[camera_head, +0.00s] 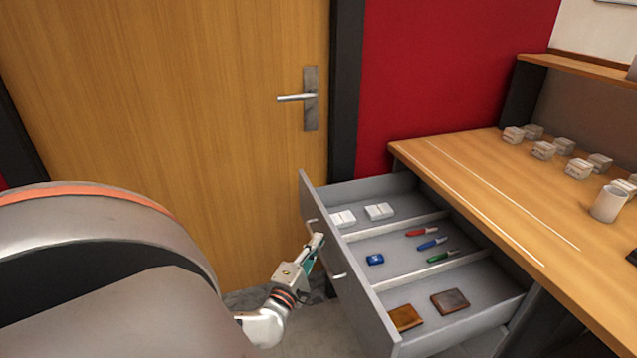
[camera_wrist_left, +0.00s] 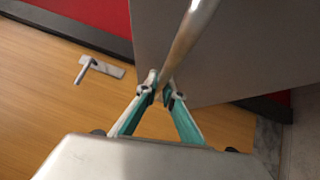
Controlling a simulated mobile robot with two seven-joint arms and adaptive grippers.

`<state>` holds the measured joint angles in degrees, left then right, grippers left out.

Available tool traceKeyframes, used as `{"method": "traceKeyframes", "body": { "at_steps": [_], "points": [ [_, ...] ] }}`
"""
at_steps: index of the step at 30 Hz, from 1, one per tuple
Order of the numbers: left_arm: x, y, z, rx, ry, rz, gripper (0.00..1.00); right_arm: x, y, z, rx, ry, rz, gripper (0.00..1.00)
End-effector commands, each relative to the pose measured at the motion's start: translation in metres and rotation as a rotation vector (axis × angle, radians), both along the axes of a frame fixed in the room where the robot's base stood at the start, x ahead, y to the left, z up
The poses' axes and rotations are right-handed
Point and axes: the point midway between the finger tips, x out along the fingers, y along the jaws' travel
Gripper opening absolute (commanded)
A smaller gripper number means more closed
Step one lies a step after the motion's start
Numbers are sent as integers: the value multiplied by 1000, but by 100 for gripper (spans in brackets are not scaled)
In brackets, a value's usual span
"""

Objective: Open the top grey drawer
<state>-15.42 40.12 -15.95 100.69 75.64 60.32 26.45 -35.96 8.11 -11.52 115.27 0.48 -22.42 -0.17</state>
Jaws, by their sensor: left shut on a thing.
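The top grey drawer (camera_head: 376,305) stands well open under the desk in the head view, its compartments showing. Its front panel (camera_wrist_left: 235,60) fills the upper right of the left wrist view. A metal bar handle (camera_wrist_left: 190,32) runs along that front, and it also shows in the head view (camera_head: 327,252). My left gripper (camera_head: 318,243) is at the handle on the outer side of the drawer front. In the left wrist view its two fingertips (camera_wrist_left: 163,92) are closed around the bar. My right gripper is not in view.
The drawer holds white boxes (camera_head: 380,211), markers (camera_head: 432,243), a blue item (camera_head: 375,259) and two brown wallets (camera_head: 450,301). The desk (camera_head: 500,190) carries several small white blocks and a white cup (camera_head: 609,203). A closed wooden door (camera_head: 200,120) stands behind the drawer.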

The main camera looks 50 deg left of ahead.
Motion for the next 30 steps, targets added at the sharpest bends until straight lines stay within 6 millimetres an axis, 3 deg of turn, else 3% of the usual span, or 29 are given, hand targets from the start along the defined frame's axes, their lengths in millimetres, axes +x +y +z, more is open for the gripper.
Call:
{"method": "traceKeyframes", "body": {
  "at_steps": [4, 6, 7, 20, 30],
  "points": [
    [0, -2, -2, -1, 4, -4, 0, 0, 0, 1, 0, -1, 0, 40],
    [0, -2, -2, -1, 3, -3, 23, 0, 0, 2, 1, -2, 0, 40],
    [0, -2, -2, -1, 3, -3, 25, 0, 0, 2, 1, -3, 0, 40],
    [-6, -3, -3, -1, 4, -2, 25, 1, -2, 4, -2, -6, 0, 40],
    [-64, -28, -11, -2, 5, -2, 25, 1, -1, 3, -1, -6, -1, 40]
  ]
}}
